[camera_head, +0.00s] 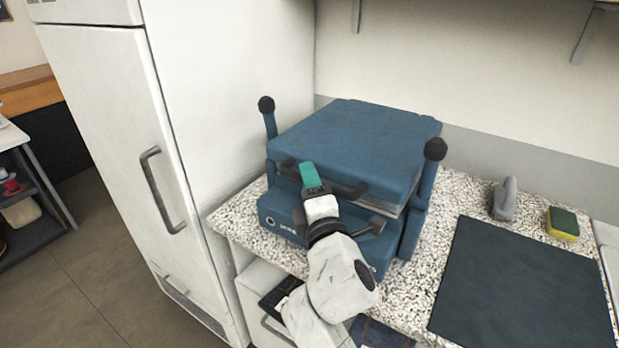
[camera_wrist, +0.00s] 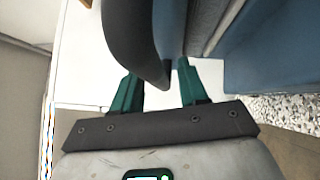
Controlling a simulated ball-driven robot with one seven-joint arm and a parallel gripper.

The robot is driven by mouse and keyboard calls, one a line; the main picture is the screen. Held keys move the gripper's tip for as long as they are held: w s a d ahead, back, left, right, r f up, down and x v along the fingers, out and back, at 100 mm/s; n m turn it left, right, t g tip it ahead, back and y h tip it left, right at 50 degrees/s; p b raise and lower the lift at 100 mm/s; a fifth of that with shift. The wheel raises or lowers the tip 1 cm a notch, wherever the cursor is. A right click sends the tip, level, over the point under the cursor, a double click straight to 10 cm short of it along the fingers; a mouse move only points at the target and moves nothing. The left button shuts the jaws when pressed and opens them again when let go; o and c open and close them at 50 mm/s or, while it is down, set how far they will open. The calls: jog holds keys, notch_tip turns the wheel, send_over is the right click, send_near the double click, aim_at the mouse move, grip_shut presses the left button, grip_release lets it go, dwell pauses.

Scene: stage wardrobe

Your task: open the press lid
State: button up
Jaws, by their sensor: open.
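The blue press (camera_head: 290,213) stands on the speckled counter, and its padded blue lid (camera_head: 350,135) is down. A dark bar handle (camera_head: 352,190) runs along the lid's front edge. My gripper (camera_head: 311,178) is at the left part of this handle, in front of the lid. In the wrist view my gripper (camera_wrist: 160,78) shows two green fingers spread apart. My arm hides part of the press front.
Black-knobbed posts (camera_head: 266,105) (camera_head: 435,149) stand at both sides of the lid. A white fridge (camera_head: 110,130) is close on the left. On the right are a dark mat (camera_head: 525,285), a grey iron-like object (camera_head: 504,198) and a sponge (camera_head: 563,223). Shelf brackets hang above.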

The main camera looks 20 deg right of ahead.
jog(key=shift+w+d, duration=0.1)
jog(key=shift+w, duration=0.25)
grip_shut()
dwell(0.5)
